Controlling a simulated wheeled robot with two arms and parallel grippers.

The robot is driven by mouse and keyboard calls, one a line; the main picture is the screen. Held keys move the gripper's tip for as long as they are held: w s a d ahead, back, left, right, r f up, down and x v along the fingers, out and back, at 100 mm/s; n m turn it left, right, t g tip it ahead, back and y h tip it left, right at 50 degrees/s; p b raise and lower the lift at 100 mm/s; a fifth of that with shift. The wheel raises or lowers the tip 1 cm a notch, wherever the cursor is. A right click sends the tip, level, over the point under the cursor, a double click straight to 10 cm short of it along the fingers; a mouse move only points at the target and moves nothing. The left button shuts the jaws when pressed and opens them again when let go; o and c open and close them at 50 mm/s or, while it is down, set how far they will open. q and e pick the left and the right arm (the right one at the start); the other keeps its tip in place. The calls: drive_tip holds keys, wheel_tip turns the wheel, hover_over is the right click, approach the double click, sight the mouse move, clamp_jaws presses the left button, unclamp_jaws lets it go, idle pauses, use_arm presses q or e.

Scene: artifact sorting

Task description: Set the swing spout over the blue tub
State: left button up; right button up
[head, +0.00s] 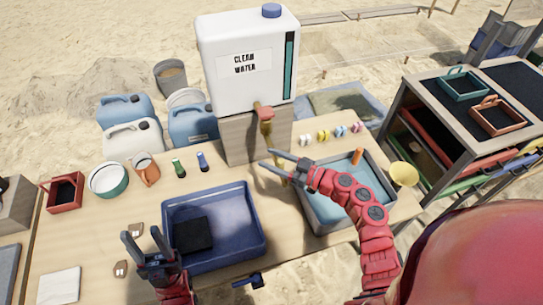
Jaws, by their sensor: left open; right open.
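The white water tank (247,62), marked CLEAN WATER, stands on a wooden block at the back of the table. Its brass swing spout (268,127) with a red part hangs at the tank's lower front, its tip near the gap between the two tubs. My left gripper (142,236) is open and empty at the blue tub's front left corner.
A grey tub (312,212) with water and an orange item stands to the right, under my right arm. Bottles (178,167), a bowl (108,180) and a jug (146,170) line the back left. A blue-handled tool (249,281) lies at the front edge.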

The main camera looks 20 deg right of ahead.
drive_tip(key=shift+w+a, duration=0.1)
clamp_jaws()
idle(1.4)
